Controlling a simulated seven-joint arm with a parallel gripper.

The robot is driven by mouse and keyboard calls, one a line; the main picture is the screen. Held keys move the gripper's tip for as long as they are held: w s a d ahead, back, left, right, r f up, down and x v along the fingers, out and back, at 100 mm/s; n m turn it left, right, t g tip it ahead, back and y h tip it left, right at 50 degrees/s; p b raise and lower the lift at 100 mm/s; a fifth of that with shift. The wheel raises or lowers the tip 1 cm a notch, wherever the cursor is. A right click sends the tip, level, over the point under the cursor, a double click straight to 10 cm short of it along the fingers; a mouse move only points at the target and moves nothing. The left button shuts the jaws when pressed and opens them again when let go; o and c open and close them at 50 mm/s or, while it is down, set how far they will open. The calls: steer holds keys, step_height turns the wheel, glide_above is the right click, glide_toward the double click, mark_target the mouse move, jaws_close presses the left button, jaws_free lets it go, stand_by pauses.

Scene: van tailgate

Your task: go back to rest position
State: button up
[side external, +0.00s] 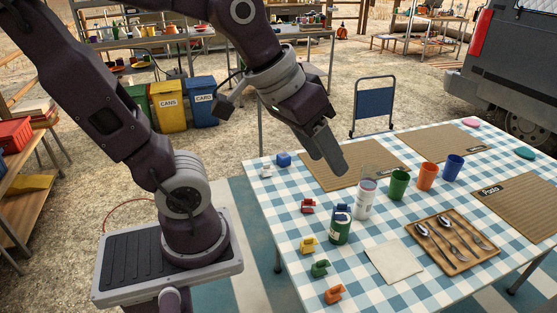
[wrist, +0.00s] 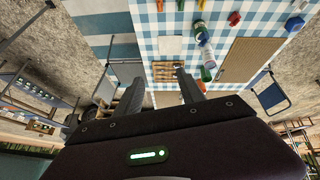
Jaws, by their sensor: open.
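My gripper (side external: 326,158) hangs above the far part of the checked table (side external: 268,207), over a brown ribbed mat (side external: 320,181). In the side view its fingers overlap, so the gap is hidden there. In the wrist view my gripper (wrist: 158,84) shows two fingers spread apart with nothing held between them. A green jar (side external: 340,230) with something blue at its top and a white container (side external: 365,203) stand in front of the gripper, apart from it.
Green (side external: 398,186), orange (side external: 427,177) and blue (side external: 453,168) cups stand on the right. Several coloured clips, such as the red one (side external: 307,206), line the left edge. A cutlery tray (side external: 440,258) and napkin (side external: 394,261) lie in front. A blue chair (side external: 373,107) stands behind.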

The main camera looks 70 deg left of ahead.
steer(key=s+m, duration=0.2)
steer(key=s, duration=0.5)
steer(key=shift+a+f+y, duration=0.25)
steer(key=shift+y, duration=0.15)
